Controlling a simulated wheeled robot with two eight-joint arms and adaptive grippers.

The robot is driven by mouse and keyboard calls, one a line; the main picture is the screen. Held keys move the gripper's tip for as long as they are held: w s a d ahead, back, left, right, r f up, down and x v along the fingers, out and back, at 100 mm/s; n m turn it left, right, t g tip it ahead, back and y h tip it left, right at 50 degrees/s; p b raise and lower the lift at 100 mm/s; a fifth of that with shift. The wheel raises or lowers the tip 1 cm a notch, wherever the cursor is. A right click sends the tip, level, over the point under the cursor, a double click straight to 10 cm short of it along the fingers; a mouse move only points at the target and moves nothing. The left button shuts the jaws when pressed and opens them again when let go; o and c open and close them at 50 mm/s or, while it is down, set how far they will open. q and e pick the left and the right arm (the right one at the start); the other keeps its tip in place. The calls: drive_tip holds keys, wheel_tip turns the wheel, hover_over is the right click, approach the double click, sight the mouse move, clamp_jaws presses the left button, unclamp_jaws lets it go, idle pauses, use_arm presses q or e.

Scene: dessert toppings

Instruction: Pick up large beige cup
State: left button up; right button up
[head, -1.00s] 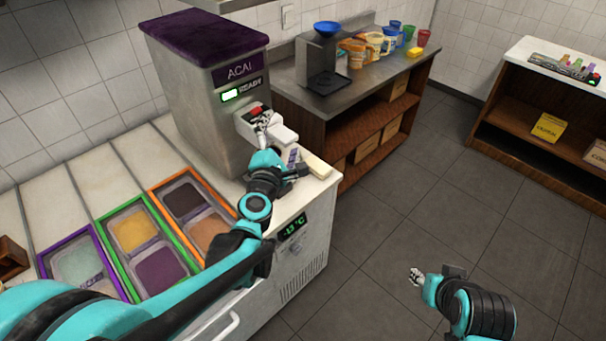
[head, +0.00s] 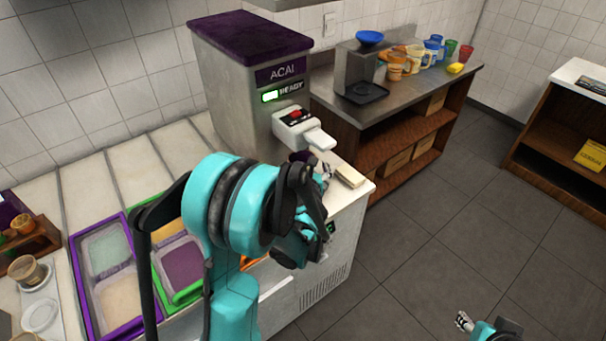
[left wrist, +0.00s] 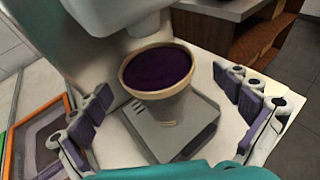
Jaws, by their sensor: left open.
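In the left wrist view a beige cup (left wrist: 168,110) with dark purple filling stands upright on the grey drip tray (left wrist: 192,135) under the dispenser spout. My left gripper (left wrist: 163,98) is open, with a finger on either side of the cup and gaps between fingers and cup. In the head view my left gripper (head: 322,178) is below the spout of the ACAI machine (head: 248,95), and my arm hides most of the cup there. My right gripper (head: 464,321) is at the bottom right over the floor, too small to judge.
Framed topping tubs (head: 105,250) are at left. Several cups (head: 397,66) stand on the back counter. The floor at right is clear.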

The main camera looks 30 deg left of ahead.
sight(302, 155)
use_arm(q)
drive_tip(key=x, duration=0.3)
drive_tip(key=shift+w+a+f+b, duration=0.15)
drive_tip(key=shift+a+b, duration=0.05)
drive_tip(key=shift+b, duration=0.15)
drive_tip(key=c, duration=2)
